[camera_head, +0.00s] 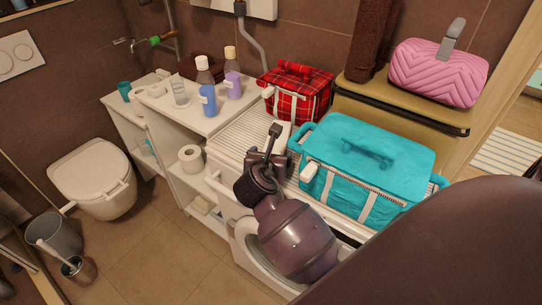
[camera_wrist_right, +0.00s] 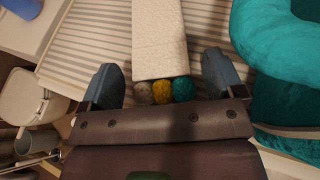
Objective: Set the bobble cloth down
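The bobble cloth (camera_wrist_right: 160,35) is a pale, textured strip with grey, yellow and teal bobbles along its near end. It appears to lie on the ribbed light top (camera_wrist_right: 95,38). In the head view, only a small pale part of the cloth (camera_head: 283,132) shows beside my right gripper (camera_head: 270,148). In the right wrist view, the fingers of this gripper (camera_wrist_right: 161,75) are wide apart on either side of the cloth, with a gap on both sides. My left gripper is not in view.
A teal bag (camera_head: 365,160) stands close to the right of the cloth. A red plaid bag (camera_head: 298,95) is behind it. Bottles (camera_head: 207,95) and a glass (camera_head: 180,92) stand on the white shelf at left. A pink bag (camera_head: 435,75) sits on a tan hamper.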

